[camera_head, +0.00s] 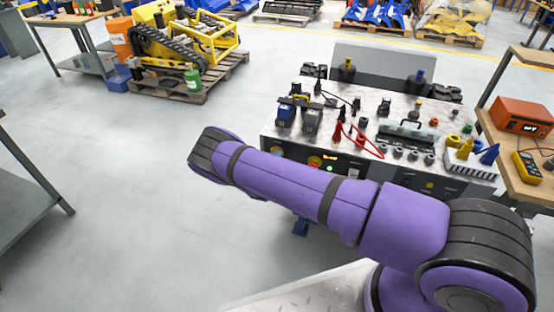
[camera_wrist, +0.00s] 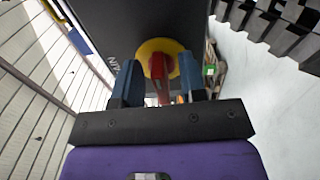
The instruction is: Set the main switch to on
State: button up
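The main switch is a red handle (camera_wrist: 157,76) on a round yellow disc (camera_wrist: 150,47), set in a dark panel, in the wrist view. Part of the lettering "MAIN" shows beside it, turned over. My gripper (camera_wrist: 157,80) has its two blue fingers on either side of the red handle, with a visible gap on each side. It is open and does not appear to touch the handle. In the head view a red and yellow knob (camera_head: 315,161), likely this switch, shows on the bench's front just above my purple arm. My gripper is hidden there.
The carrier bench (camera_head: 370,107) bears several plugs, tools and red cables. A wooden table (camera_head: 520,150) with an orange device (camera_head: 522,117) stands at right.

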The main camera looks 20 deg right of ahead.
jog(key=v, duration=1)
jog(key=shift+s+a, duration=0.2)
jog(key=shift+s, duration=0.1)
jog(key=shift+r, duration=0.1)
